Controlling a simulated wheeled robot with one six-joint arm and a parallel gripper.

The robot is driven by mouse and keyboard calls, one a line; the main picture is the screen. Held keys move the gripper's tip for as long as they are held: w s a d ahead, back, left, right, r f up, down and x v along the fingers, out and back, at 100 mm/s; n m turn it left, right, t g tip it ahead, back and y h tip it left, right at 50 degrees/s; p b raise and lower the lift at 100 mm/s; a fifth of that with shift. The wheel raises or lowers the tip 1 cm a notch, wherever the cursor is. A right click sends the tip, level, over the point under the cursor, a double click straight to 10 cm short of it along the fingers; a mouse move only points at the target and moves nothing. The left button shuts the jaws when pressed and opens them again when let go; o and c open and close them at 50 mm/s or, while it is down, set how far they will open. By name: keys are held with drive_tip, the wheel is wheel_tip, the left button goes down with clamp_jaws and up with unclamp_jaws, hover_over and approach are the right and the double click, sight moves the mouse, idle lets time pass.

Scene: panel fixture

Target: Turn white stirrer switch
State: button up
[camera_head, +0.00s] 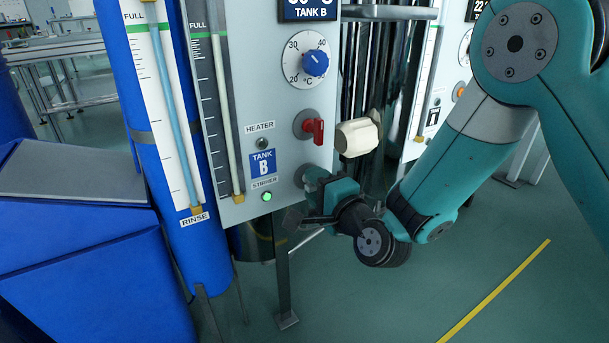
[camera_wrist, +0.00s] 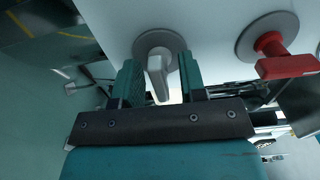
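The white stirrer switch (camera_wrist: 158,72) is a lever on a round grey base on the panel. In the wrist view it stands between the two teal fingers of my gripper (camera_wrist: 162,80). The fingers are open, one on each side of the lever, with a visible gap to it. In the head view my gripper (camera_head: 316,187) is at the lower right edge of the Tank B panel and hides the lever. The green stirrer lamp (camera_head: 267,197) beside the STIRRER label is lit.
The red heater switch (camera_head: 315,130) sits just above; it also shows in the wrist view (camera_wrist: 283,62). The heater lamp (camera_head: 262,143) is dark. A blue temperature knob (camera_head: 315,63) is higher up. A cream cylindrical part (camera_head: 357,137) juts out right of the panel.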

drive_tip(key=shift+w+d, duration=0.1)
drive_tip(key=shift+c, duration=0.2)
clamp_jaws()
